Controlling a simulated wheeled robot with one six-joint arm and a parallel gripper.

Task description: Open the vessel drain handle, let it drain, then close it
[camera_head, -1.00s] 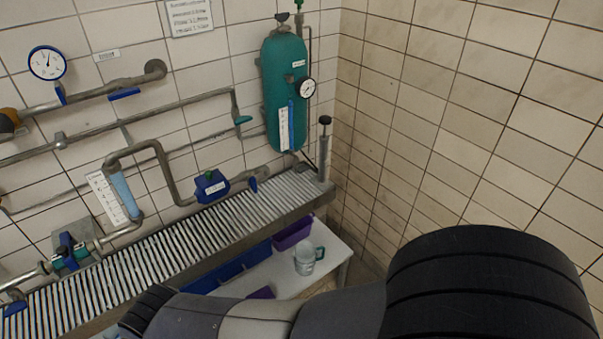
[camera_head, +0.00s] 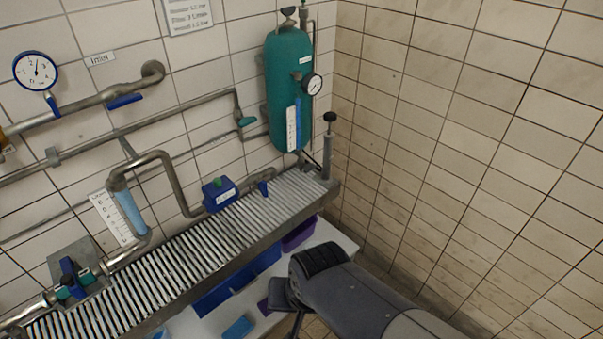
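The green vessel (camera_head: 289,85) hangs upright on the tiled wall near the corner, with a round gauge (camera_head: 312,84) and a level scale on its front. A small blue handle (camera_head: 264,187) sits on the pipe just below and left of the vessel. I cannot read its valve position. My arm reaches in from the bottom right, in front of the bench. At its end a dark part, apparently my gripper (camera_head: 283,297), shows low in the picture, well below the blue handle and apart from it. Its fingers are not clear.
A slatted metal bench (camera_head: 160,255) runs along the wall. Below it a white table (camera_head: 205,322) holds blue and purple bins. A black-knobbed post (camera_head: 328,150) stands by the corner.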

